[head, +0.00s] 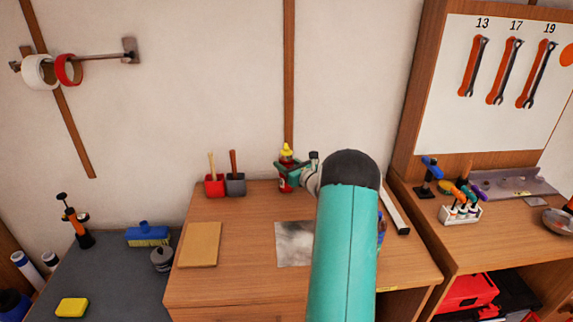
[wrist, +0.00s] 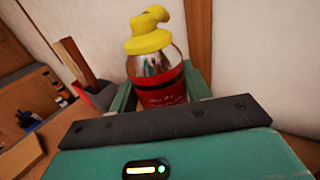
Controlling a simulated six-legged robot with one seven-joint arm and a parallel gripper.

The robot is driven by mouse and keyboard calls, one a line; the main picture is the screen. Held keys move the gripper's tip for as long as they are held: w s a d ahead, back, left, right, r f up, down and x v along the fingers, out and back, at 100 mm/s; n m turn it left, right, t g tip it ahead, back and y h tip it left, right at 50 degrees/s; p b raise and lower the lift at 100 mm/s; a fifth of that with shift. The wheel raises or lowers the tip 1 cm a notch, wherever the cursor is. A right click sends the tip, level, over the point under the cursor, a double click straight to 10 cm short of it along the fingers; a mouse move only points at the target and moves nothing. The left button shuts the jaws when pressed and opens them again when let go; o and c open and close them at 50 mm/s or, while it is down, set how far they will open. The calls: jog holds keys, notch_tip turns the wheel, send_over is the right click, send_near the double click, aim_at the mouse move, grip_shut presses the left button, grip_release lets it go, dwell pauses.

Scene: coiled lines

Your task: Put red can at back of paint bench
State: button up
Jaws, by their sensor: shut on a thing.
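The red can (head: 284,183) has a yellow nozzle top and stands upright near the back edge of the wooden paint bench (head: 245,215), close to the wall. In the wrist view the can (wrist: 162,88) shows a shiny upper body and a red band. My gripper (head: 288,173) is shut on the can, with a green finger on each side of it in the wrist view (wrist: 168,90). The can's lower part is hidden in the wrist view, and I cannot tell whether its base touches the bench.
Red (head: 215,186) and grey (head: 236,185) cups with brushes stand left of the can. A tan board (head: 200,245) and a grey metal sheet (head: 293,243) lie nearer the front. My arm hides the bench's right part. A tool bench (head: 500,235) stands at right.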

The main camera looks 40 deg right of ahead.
jog(key=o, duration=1.2)
jog(key=shift+f, duration=0.1)
jog(key=shift+s, duration=0.1)
jog(key=s, duration=0.7)
jog(key=shift+s+a, duration=0.1)
jog(key=shift+a, duration=0.3)
